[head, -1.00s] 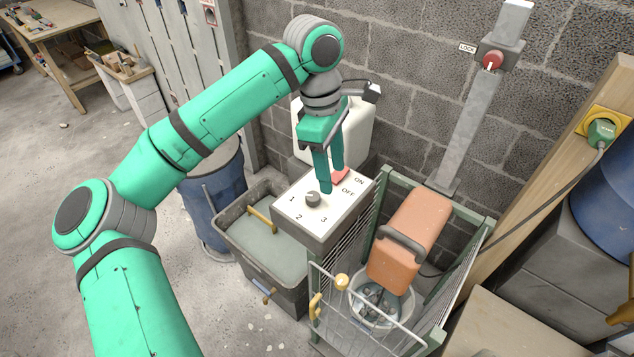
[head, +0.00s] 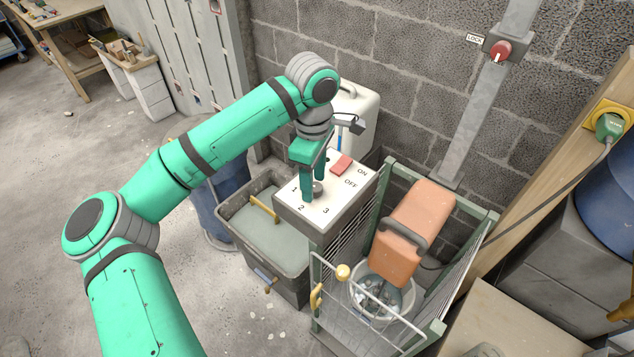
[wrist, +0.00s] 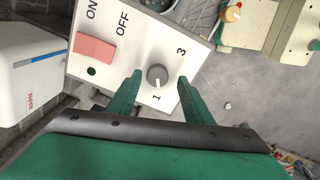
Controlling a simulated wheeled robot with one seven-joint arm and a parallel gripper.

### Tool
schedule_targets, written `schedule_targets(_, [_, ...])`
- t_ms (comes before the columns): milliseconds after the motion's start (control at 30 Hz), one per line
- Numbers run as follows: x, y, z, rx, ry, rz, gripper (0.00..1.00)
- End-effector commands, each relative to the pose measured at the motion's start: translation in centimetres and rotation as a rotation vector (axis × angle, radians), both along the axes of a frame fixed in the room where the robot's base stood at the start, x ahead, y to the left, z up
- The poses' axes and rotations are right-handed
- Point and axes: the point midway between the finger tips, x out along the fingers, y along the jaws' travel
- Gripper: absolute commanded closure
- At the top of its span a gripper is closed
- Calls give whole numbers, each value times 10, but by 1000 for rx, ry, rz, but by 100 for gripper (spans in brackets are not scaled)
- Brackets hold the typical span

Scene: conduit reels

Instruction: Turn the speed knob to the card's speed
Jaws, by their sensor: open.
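The speed knob (head: 318,188) is a small grey round knob on the white top of the control box (head: 345,205), with numbers 1, 2 and 3 around it. In the wrist view the knob (wrist: 157,76) has a pale mark that seems to face the 1; the 2 is hidden there. My gripper (head: 314,183) is open, pointing down at the panel. In the wrist view my gripper's fingertips (wrist: 158,77) stand on either side of the knob, with a gap on both sides. I see no readable speed card.
A red ON/OFF switch (head: 342,165) sits behind the knob on the same panel. A white canister (head: 358,112) stands behind the box. A grey water tub (head: 262,235) is at left, and a green-framed cage with an orange machine (head: 413,220) at right.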

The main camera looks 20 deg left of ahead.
Motion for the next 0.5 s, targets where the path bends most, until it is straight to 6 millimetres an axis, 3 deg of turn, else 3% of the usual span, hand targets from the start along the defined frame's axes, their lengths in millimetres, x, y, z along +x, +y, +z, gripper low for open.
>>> schedule_targets(400, [0,-2,-9,-1,0,-3,54])
schedule_targets(500, [0,-1,-9,-1,0,-2,75])
